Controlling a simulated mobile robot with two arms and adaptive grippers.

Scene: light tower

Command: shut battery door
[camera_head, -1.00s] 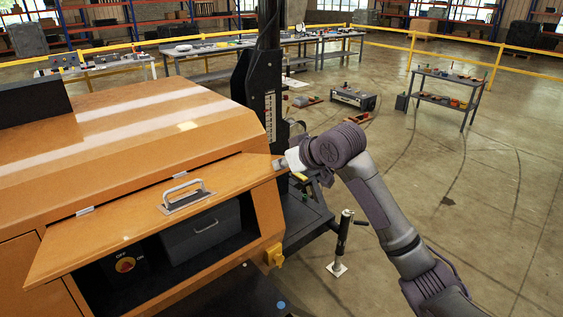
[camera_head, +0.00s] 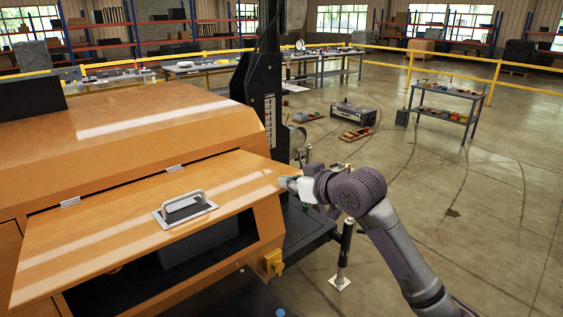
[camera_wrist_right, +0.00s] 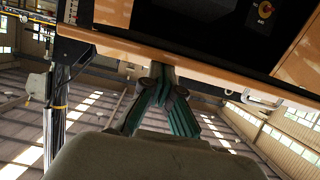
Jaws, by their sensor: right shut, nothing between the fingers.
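The battery door (camera_head: 120,238) is an orange panel with a silver handle (camera_head: 185,208). It hangs from hinges along its top edge and stands out at an angle, partly open. Below it the dark battery compartment (camera_head: 120,290) shows, with a dark box (camera_head: 190,250) partly hidden by the door. My right gripper (camera_head: 288,183) is at the door's right edge, its fingertips close to or touching it. In the right wrist view the green fingers (camera_wrist_right: 161,75) are shut and empty, their tips against or just under an orange edge (camera_wrist_right: 180,60). My left gripper is not in view.
The orange housing (camera_head: 150,115) fills the left side. A black mast (camera_head: 262,90) and a jack leg (camera_head: 345,250) stand near my right arm. A small grey table (camera_head: 445,115) and a case (camera_head: 352,115) stand farther back. The floor at right is open.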

